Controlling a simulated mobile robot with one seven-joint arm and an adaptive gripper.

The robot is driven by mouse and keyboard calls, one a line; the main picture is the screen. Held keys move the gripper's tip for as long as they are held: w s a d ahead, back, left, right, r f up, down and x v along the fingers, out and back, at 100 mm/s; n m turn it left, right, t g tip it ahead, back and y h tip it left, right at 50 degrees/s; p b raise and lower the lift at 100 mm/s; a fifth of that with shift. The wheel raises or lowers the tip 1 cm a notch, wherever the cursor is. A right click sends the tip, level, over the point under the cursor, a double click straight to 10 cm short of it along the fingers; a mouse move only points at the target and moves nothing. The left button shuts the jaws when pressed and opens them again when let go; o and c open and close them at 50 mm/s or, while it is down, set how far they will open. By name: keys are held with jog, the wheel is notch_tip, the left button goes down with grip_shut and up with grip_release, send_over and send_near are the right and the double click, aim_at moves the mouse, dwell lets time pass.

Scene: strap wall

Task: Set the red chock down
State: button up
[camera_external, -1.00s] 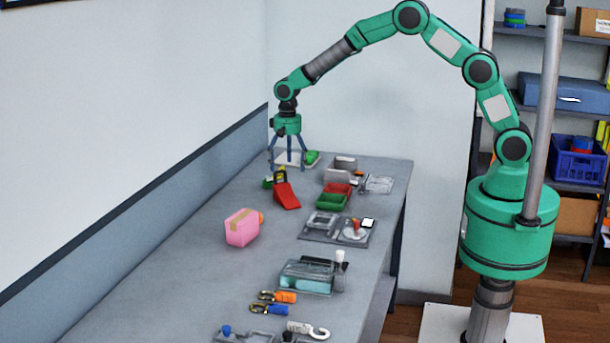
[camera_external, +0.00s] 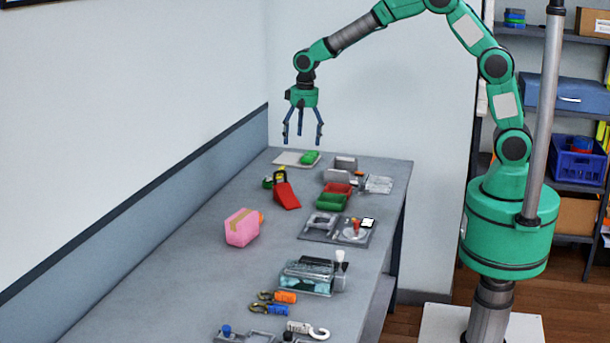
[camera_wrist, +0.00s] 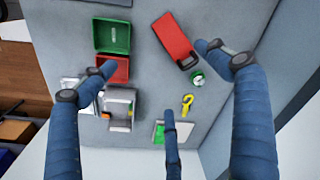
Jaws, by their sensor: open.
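The red chock (camera_external: 286,195) lies on the bench toward the far end, apart from my gripper. In the wrist view the red chock (camera_wrist: 175,38) is at the top, right of centre, with a dark loop at its lower end. My gripper (camera_external: 302,138) is open and empty, raised above the far end of the bench. In the wrist view its three fingers (camera_wrist: 160,92) are spread, with nothing between them in their grasp.
A white plate (camera_external: 286,157) with a green object (camera_external: 310,157) lies at the far end. Red and green bins (camera_external: 331,202) stand right of the chock.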

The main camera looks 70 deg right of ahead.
jog(key=s+r+n+t, duration=0.3)
jog(key=s+r+n, duration=0.1)
jog(key=s+r, duration=1.7)
jog(key=s+a+f+n+t, duration=0.1)
jog(key=s+n, duration=0.2)
jog(key=s, duration=2.1)
jog(key=shift+n+t, duration=0.3)
jog(key=shift+t, duration=0.1)
jog(key=shift+f+b, duration=0.35)
